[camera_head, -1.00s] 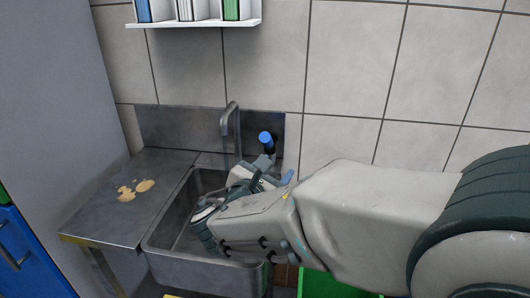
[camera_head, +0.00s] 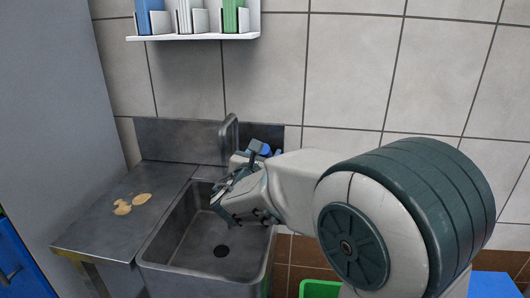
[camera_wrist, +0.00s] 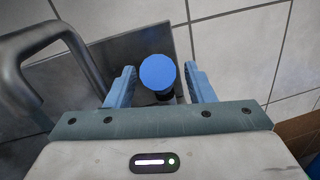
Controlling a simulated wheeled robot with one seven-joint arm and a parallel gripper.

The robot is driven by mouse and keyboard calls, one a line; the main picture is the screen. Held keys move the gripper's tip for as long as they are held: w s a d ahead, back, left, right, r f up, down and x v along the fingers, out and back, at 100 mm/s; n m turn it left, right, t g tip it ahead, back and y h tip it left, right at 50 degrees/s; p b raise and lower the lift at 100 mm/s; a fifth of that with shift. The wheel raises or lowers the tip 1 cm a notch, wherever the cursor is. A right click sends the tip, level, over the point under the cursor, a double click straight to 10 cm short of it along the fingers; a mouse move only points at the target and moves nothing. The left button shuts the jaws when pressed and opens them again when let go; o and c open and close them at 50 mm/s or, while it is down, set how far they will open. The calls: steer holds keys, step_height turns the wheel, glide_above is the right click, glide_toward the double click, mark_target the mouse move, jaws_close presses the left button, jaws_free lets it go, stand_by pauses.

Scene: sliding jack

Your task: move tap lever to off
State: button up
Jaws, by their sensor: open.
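The tap lever's round blue knob (camera_wrist: 158,73) on a dark stem shows in the wrist view. It lies between the two blue fingers of my gripper (camera_wrist: 160,80), with a gap on each side. My gripper is open and not closed on the knob. In the head view my gripper (camera_head: 262,152) is at the back right of the sink, by the steel backsplash, and hides most of the lever. The grey curved tap spout (camera_head: 229,132) stands just left of it and also shows at the left of the wrist view (camera_wrist: 18,65).
The steel sink basin (camera_head: 190,225) is empty, with a dark drain. A steel counter (camera_head: 105,205) with tan stains lies to its left. A white shelf (camera_head: 195,37) with binders hangs above on the tiled wall. A green bin (camera_head: 318,289) is below right.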

steer(key=shift+w+d, duration=0.15)
steer(key=shift+w, duration=0.45)
jaws_close()
